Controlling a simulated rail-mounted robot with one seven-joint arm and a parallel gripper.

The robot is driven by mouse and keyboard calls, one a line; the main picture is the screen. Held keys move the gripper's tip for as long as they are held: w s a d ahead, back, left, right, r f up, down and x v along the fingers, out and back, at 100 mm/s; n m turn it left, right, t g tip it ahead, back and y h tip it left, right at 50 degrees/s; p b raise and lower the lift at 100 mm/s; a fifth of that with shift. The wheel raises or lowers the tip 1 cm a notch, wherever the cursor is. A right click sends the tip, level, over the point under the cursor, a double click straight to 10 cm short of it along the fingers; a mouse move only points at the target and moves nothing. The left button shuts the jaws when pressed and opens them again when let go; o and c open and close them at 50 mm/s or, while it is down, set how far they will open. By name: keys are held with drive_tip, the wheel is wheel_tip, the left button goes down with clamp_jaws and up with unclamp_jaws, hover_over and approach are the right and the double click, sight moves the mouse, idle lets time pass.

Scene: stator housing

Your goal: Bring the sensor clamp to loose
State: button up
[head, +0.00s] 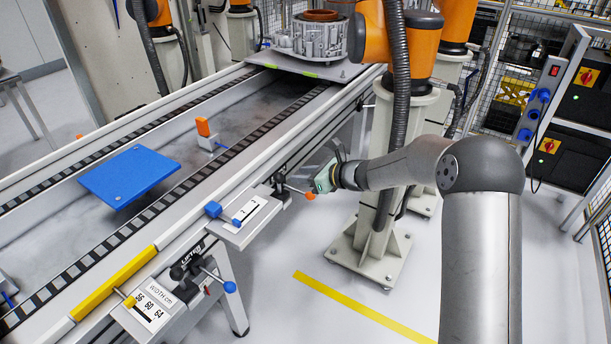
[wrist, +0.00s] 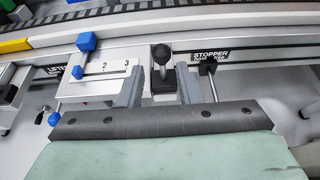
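No label reading "sensor clamp" is legible, so I cannot tell for sure which control it is. A black knob on a dark mount (wrist: 162,55) stands on the rail side, right of a white plate marked 2 and 3 (wrist: 105,65); the plate also shows in the head view (head: 246,212). My gripper (wrist: 160,88) is open, its two grey fingers apart on either side of this knob's lower part. Contact cannot be judged. In the head view my gripper (head: 296,180) is at the conveyor's side, and it partly hides the knob.
A stopper lever (wrist: 210,82) is close right of my gripper, under a "STOPPER" label; its orange ball (head: 310,196) shows in the head view. Blue knobs (head: 213,209) sit on the plate. A lifter lever (head: 230,287) is nearer. An orange sensor (head: 203,127) and blue board (head: 130,175) are over the conveyor.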

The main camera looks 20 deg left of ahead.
sight(280, 174)
drive_tip(key=shift+x, duration=4.15)
drive_tip(key=c, duration=0.5)
drive_tip(key=shift+o, duration=0.3)
drive_tip(key=s+d+f+b, duration=0.1)
drive_tip(key=d+f+b, duration=0.2)
drive_tip(key=d+b, duration=0.2)
drive_tip(key=shift+s+d, duration=0.25)
drive_tip(key=shift+s, duration=0.1)
drive_tip(key=shift+r, duration=0.2)
drive_tip(key=o, duration=0.7)
drive_tip(key=shift+a, duration=0.1)
drive_tip(key=shift+r, duration=0.1)
